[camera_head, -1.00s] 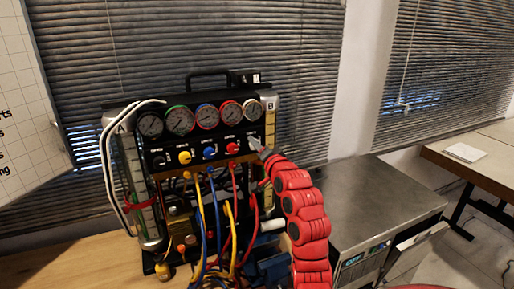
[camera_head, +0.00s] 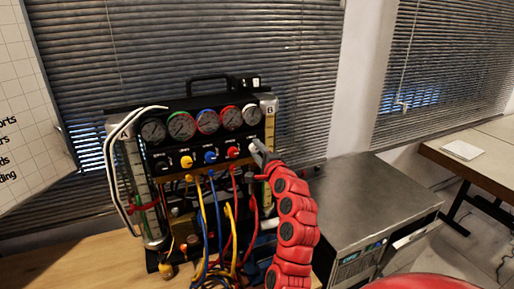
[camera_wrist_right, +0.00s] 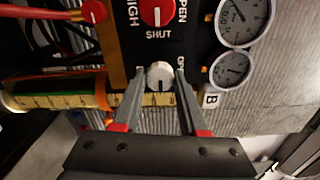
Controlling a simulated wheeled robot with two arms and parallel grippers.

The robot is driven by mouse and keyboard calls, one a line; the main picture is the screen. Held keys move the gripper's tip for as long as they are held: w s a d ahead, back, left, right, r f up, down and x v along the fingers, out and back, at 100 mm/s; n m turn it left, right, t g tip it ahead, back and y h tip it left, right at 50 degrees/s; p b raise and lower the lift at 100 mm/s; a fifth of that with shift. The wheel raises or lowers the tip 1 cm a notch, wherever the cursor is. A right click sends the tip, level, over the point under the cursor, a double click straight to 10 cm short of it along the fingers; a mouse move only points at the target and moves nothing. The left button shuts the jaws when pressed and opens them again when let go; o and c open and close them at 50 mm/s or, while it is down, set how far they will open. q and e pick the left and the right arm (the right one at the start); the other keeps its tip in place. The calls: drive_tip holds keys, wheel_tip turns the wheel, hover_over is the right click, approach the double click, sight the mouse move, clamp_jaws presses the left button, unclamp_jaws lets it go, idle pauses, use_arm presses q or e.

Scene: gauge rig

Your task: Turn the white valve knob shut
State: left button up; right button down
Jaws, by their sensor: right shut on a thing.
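The white valve knob (camera_wrist_right: 160,74) sits between my right gripper's fingertips in the right wrist view. My right gripper (camera_wrist_right: 160,82) is shut on it, one finger on each side. A dark mark shows on the knob's lower side. The fingers hide most of the lettering around it. In the head view my right gripper (camera_head: 260,150) reaches the right end of the rig's knob row and largely covers the knob. The black gauge rig (camera_head: 215,145) stands upright. My left gripper is not in view.
The red knob (camera_wrist_right: 157,11), marked SHUT and OPEN, is beside the white one. Several gauges (camera_head: 207,120) sit above the knob row. Coloured hoses (camera_head: 203,215) hang below it. A steel cabinet (camera_head: 375,190) stands to the right of the rig.

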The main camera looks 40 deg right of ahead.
drive_tip(key=shift+f, duration=0.15)
idle(0.4)
drive_tip(key=shift+c, duration=2.2)
unclamp_jaws()
drive_tip(key=shift+s+a, duration=0.15)
drive_tip(key=shift+s, duration=0.4)
drive_tip(key=p+v, duration=0.5)
drive_tip(key=v, duration=1.1)
drive_tip(key=shift+s, duration=0.15)
